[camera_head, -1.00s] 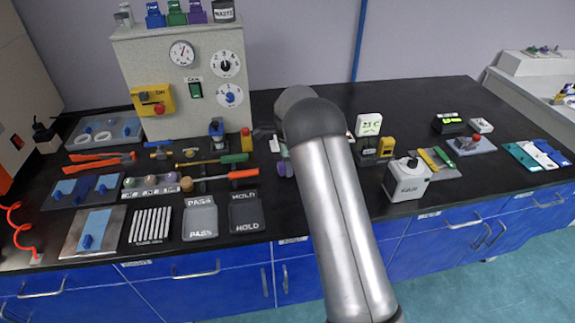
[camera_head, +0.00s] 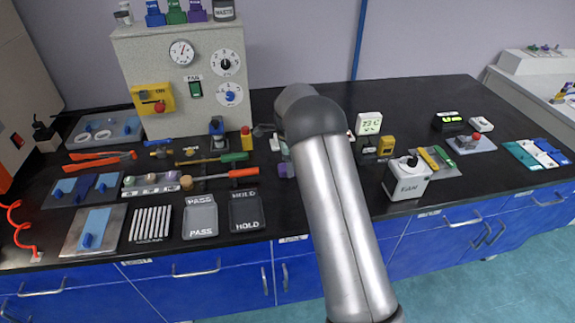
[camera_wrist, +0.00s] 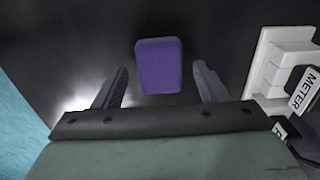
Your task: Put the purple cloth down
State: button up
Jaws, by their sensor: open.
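The purple cloth (camera_wrist: 159,66) shows in the wrist view as a small rounded block over the dark bench top. It lies between the two spread fingers of my gripper (camera_wrist: 161,78), with a clear gap on each side. My gripper is open and does not clasp it. In the head view my arm hides most of the gripper. A small purple patch (camera_head: 283,170) shows just left of my arm there, and I cannot tell for sure that it is the cloth.
A white holder (camera_wrist: 276,62) with a METER label stands close to the right finger. PASS (camera_head: 200,217) and HOLD (camera_head: 246,212) trays lie left of my arm. A white box (camera_head: 407,178) stands right of it. The bench front edge is near.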

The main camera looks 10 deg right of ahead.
notch_tip(320, 180, up, 10)
jog(key=s+r+n, duration=0.4)
jog(key=s+r, duration=0.1)
jog(key=s, duration=0.3)
jog(key=s+f+n, duration=0.2)
jog(key=s+n, duration=1.2)
jog(key=s, duration=2)
jog(key=shift+a+f+b, duration=0.15)
jog(key=shift+a+b, duration=0.15)
jog(key=shift+a, duration=0.05)
jog(key=shift+s, duration=0.1)
